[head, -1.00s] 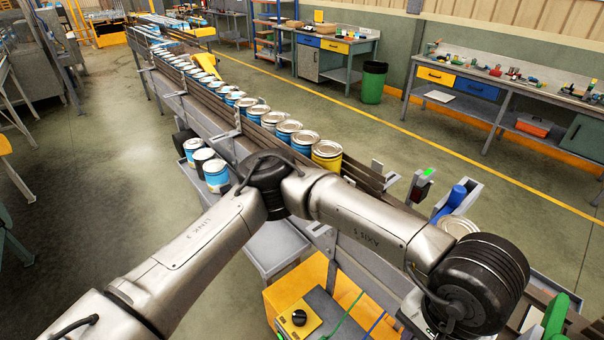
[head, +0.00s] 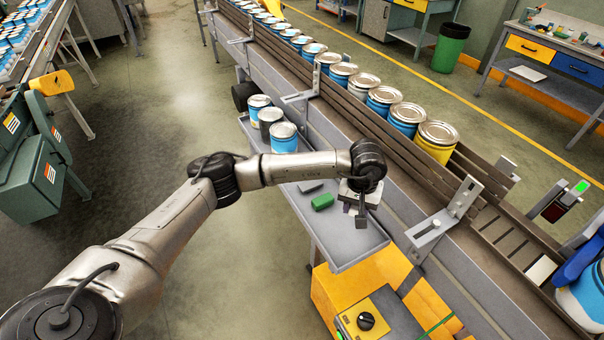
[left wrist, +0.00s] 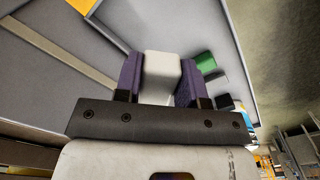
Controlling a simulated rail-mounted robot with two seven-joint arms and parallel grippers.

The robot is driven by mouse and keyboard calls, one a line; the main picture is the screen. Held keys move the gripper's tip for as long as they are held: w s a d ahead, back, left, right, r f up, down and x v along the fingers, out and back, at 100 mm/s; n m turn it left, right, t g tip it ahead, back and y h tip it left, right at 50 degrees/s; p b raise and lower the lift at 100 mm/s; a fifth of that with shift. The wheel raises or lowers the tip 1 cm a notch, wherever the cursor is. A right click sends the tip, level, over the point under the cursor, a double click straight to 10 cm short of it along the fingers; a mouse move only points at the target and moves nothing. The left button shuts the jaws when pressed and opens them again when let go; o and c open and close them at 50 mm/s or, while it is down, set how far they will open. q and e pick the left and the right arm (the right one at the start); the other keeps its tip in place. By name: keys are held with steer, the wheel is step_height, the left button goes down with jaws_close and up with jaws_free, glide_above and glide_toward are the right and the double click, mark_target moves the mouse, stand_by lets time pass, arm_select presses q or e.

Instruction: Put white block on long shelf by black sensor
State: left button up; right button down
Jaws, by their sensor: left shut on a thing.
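The white block (left wrist: 162,72) is between the two purple finger pads of my left gripper in the left wrist view. My left gripper (head: 360,212) is shut on it and points down over the front part of the long grey shelf (head: 352,250) beside the conveyor. In the head view the wrist mostly hides the block. A green block (head: 322,202) and a small dark block (head: 310,187) lie on the shelf, left of the gripper. A black device with a green light (head: 572,196) stands across the conveyor; I cannot tell if it is the black sensor. My right gripper is out of view.
Several paint cans (head: 437,142) line the conveyor. More cans (head: 284,137) stand on the shelf's far end. Metal brackets (head: 445,222) rise at the conveyor's near edge. A yellow box with a black knob (head: 366,320) is below the shelf. The shelf's front corner looks clear.

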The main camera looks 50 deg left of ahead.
arm_select(q)
steer(key=a+f, duration=0.4)
glide_above(338, 229)
steer(key=shift+n, duration=0.3)
step_height(338, 229, down, 4)
steer(key=shift+s+f, duration=0.1)
steer(key=shift+f, duration=2.35)
steer(key=shift+f, duration=0.2)
steer(key=o, duration=0.9)
step_height(338, 229, up, 12)
steer(key=shift+r+b, duration=0.15)
steer(key=shift+b, duration=0.15)
